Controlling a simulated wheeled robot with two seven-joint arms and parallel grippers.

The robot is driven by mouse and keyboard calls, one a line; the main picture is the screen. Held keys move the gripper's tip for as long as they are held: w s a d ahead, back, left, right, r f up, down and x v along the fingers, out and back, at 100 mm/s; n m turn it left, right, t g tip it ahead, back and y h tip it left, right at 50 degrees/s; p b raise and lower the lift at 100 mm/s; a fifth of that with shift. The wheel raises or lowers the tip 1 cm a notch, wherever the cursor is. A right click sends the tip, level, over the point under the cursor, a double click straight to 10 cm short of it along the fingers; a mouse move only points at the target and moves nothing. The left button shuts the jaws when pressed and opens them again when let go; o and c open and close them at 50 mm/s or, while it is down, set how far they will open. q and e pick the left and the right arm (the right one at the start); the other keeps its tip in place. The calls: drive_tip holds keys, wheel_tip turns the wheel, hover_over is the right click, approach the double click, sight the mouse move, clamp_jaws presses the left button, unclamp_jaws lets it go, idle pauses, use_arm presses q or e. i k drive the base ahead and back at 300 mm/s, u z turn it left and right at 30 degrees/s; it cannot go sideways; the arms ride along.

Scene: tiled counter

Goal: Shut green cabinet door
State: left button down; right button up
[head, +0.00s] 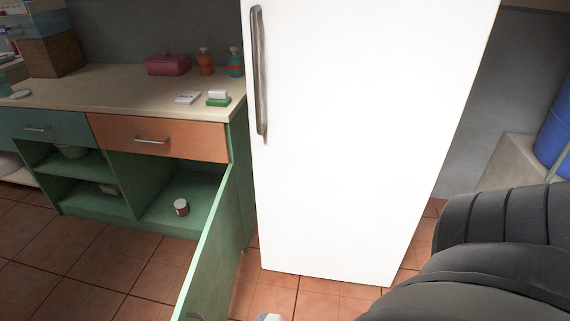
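The green cabinet door (212,245) stands wide open in the head view, swung out toward me from the right side of the green cabinet (120,206). Its lower end is cut off by the bottom edge of the picture. The compartment behind it is exposed, with a small red and white jar (181,207) on its floor. My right arm's dark links fill the lower right, but its gripper is not visible. My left gripper is not in view. A small grey-white piece shows at the bottom edge, right of the door; I cannot tell what it is.
A white fridge (350,140) stands just right of the cabinet, close to the open door. The counter (120,92) holds a pink box (168,64), bottles and sponges. An orange drawer (160,138) is closed. Tiled floor (120,265) is clear left of the door.

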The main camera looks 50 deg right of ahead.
sight(205, 293)
drive_tip(key=z, duration=0.95)
drive_tip(key=i, duration=0.5)
drive_tip(key=u, duration=1.35)
drive_tip(key=k, duration=0.55)
drive_tip(key=z, duration=1.05)
